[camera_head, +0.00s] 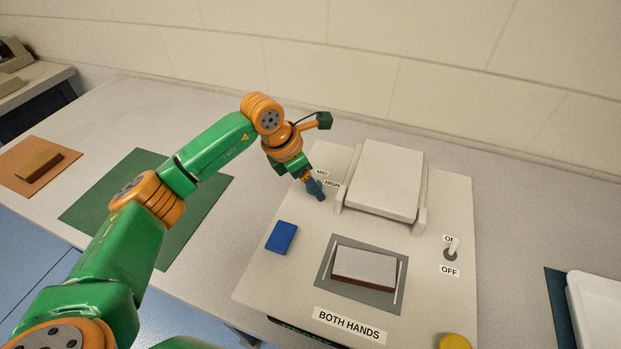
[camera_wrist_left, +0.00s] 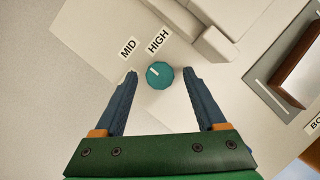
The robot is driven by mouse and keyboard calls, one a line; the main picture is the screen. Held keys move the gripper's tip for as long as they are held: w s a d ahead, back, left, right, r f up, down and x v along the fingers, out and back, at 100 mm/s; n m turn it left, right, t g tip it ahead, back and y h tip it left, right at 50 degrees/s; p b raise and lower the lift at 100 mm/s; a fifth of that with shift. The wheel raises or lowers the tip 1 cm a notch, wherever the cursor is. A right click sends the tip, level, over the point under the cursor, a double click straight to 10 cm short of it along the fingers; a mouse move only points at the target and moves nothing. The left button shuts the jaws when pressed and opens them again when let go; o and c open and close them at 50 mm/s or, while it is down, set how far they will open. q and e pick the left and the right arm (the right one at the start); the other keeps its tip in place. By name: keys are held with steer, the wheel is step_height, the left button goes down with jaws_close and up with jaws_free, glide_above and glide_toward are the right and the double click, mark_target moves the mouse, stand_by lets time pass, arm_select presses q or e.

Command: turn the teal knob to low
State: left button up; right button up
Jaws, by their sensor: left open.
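The teal knob (camera_wrist_left: 160,75) is a round faceted dial on the press's pale top plate (camera_wrist_left: 115,30). Its white mark points to the upper left in the left wrist view, roughly towards the MID label (camera_wrist_left: 129,47); the HIGH label (camera_wrist_left: 158,40) is beside it. No LOW label shows. My left gripper (camera_wrist_left: 161,74) is open, with one blue finger on each side of the knob and gaps visible; I cannot tell how far down the fingers reach. In the head view my left gripper (camera_head: 316,188) hides the knob. My right gripper is not in view.
The press (camera_head: 455,195) carries a raised white block (camera_head: 385,180), a blue pad (camera_head: 281,237), a grey plate with a brown-sided block (camera_head: 364,266), and an ON/OFF switch (camera_head: 452,249). A green mat (camera_head: 110,205) lies left, a white tray (camera_head: 595,310) right.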

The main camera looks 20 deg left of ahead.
arm_select(q)
jaws_close()
steer(key=shift+n, duration=0.4)
steer(key=shift+n+t+y+b, duration=0.3)
steer(key=shift+n+t+b, duration=0.15)
steer(key=shift+n, duration=0.55)
steer(key=n, duration=0.1)
steer(key=n+y+b, duration=0.1)
steer(key=shift+s+d+n+t, duration=0.1)
steer(key=shift+d+n+t, duration=0.15)
steer(key=shift+n, duration=0.15)
steer(key=n+y+b, duration=0.1)
steer(key=n+b, duration=0.1)
steer(key=n, duration=0.1)
steer(key=shift+d+n+y+b, duration=0.15)
steer(key=shift+n+y+b, duration=0.6)
steer(key=shift+n, duration=0.85)
steer(key=shift+r, duration=0.1)
